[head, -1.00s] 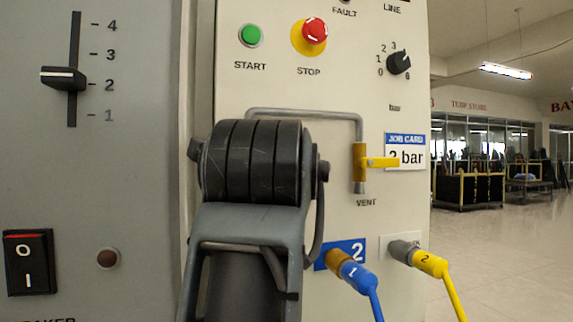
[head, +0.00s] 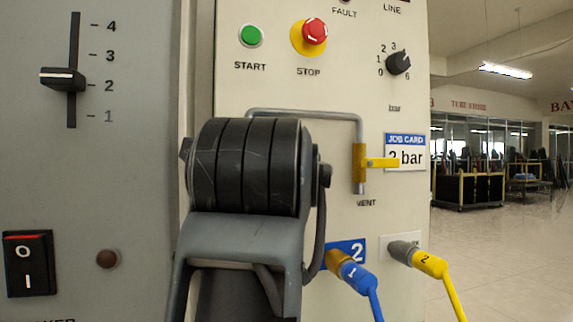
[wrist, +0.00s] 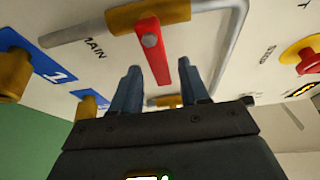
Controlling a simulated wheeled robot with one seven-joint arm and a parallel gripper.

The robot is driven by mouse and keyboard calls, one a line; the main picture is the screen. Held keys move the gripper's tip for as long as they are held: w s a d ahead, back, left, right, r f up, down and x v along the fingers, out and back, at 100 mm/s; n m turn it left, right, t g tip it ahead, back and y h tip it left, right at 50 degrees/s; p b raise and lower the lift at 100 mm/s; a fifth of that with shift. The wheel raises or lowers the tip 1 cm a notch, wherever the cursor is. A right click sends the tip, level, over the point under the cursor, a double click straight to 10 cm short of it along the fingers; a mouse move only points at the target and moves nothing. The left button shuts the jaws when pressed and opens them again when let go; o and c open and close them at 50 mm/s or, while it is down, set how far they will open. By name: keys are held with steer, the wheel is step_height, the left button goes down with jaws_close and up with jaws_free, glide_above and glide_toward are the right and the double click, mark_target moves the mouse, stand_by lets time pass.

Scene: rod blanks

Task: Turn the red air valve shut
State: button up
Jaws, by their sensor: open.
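The red valve lever (wrist: 157,58) shows in the wrist view, on a yellow valve body (wrist: 138,14) in a grey pipe next to the label MAIN. My gripper (wrist: 161,64) is open, with one finger on each side of the lever in the picture. A gap shows between the lever and each finger; I cannot tell how deep the lever sits between them. In the head view my arm hides the red valve and my gripper.
In the head view a yellow vent valve (head: 360,165) sits right of my arm. Blue (head: 357,275) and yellow (head: 430,264) hoses plug in below it. A red stop button (head: 314,32), green start button (head: 251,35) and black knob (head: 399,62) are above. Open floor lies right.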

steer(key=s, duration=0.6)
steer(key=shift+a, duration=0.3)
